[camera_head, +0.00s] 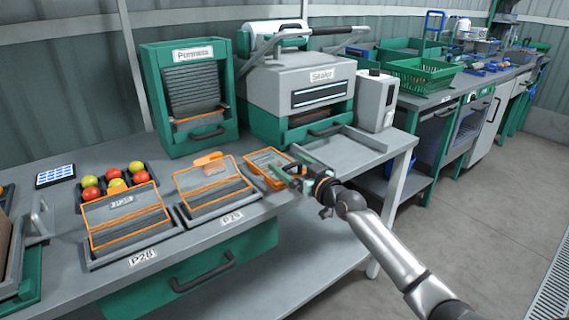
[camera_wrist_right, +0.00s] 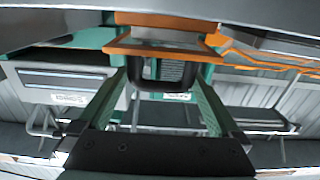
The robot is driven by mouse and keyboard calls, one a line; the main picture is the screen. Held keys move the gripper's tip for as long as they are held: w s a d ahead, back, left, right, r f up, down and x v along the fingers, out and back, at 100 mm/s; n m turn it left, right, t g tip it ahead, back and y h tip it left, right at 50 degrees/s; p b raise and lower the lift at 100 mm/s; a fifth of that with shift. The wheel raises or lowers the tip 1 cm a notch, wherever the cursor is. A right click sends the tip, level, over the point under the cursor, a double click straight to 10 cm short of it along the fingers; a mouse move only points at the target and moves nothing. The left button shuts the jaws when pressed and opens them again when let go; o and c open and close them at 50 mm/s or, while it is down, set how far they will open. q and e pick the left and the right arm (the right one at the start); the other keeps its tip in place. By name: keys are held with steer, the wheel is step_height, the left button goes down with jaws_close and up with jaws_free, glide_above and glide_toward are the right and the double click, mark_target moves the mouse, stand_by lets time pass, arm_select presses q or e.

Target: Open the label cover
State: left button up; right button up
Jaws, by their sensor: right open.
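An orange-edged grey cover (camera_head: 266,161) lies on the bench, right of the two orange-edged trays; I take it for the label cover, but its lettering is too small to read. My right gripper (camera_head: 290,172) is at its right front edge, with its fingers spread. In the right wrist view, a dark U-shaped handle (camera_wrist_right: 164,82) under an orange edge (camera_wrist_right: 160,48) lies between the two green fingers of the same gripper. I see a gap on both sides of the handle. My left gripper is not in view.
Two orange-edged trays (camera_head: 128,216) (camera_head: 212,186) with covers stand at the bench front, beside a punnet of tomatoes (camera_head: 117,184). Behind are the green punnet dispenser (camera_head: 162,98) and the sealer (camera_head: 297,82). A white device (camera_head: 376,98) stands at the right.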

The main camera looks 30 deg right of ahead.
steer(key=shift+w+a, duration=0.1)
steer(key=shift+w, duration=1.2)
jaws_close()
